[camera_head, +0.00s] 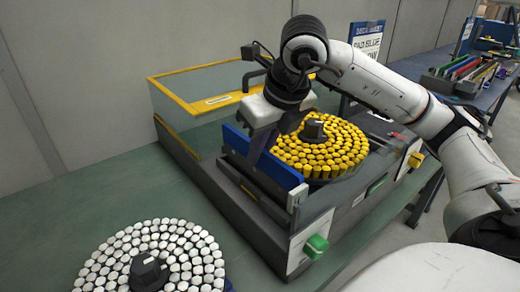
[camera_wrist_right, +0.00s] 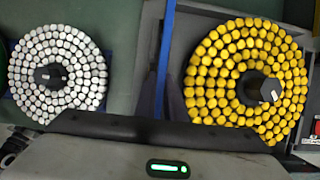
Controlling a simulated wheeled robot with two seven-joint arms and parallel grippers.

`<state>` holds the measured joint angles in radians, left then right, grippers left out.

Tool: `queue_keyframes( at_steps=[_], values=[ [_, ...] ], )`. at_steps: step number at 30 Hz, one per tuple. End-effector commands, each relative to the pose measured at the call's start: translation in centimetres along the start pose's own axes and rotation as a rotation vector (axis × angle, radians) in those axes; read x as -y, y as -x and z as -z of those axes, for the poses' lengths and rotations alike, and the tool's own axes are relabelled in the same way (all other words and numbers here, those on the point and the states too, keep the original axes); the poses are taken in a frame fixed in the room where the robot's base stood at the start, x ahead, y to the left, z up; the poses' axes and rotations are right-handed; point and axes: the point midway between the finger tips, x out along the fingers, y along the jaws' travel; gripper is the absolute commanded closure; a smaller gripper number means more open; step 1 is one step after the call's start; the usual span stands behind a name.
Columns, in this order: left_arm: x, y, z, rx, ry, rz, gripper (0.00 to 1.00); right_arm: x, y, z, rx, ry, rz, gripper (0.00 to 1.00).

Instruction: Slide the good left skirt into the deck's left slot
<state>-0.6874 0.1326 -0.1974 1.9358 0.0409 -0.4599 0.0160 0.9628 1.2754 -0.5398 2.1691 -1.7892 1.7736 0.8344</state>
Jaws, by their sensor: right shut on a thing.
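The skirt, a long blue strip (camera_head: 284,172), stands on edge along the left side of the dark grey deck (camera_head: 236,190). A pale end piece shows at its near end. In the right wrist view the blue strip (camera_wrist_right: 166,55) runs up and down, left of the yellow-topped disc. My right gripper (camera_head: 258,152) is over the strip's middle from above, shut on it. Its dark fingers hide part of the strip. I cannot tell whether the strip is in the left slot, which is hidden below it. My left gripper is not in view.
A disc of yellow pieces (camera_head: 320,148) sits on the deck, close right of the gripper. A disc of white pieces (camera_head: 195,250) lies on the green table at front left. A yellow-framed clear guard (camera_head: 205,98) stands behind. A side table (camera_head: 470,72) holds more coloured strips.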

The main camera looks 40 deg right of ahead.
Motion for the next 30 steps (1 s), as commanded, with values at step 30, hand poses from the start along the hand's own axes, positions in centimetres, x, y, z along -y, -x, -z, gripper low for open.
queue_keyframes(
  at_steps=[30],
  values=[
    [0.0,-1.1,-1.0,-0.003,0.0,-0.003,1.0,0.0,-1.4,0.6,0.003,-0.001,0.0,1.0]
  ],
)
